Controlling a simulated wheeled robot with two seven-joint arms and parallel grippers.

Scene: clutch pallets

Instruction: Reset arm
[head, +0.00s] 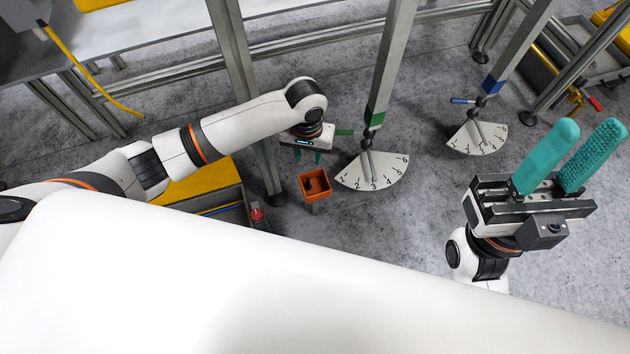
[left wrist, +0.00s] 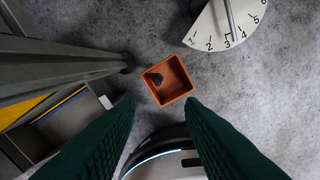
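A numbered dial (head: 372,172) with a green lever sits on a post right of the bin. It also shows in the left wrist view (left wrist: 222,28). A second dial (head: 478,138) has a blue lever. A yellow-topped cart (head: 205,182) stands left. Grey floor lies between the dials.

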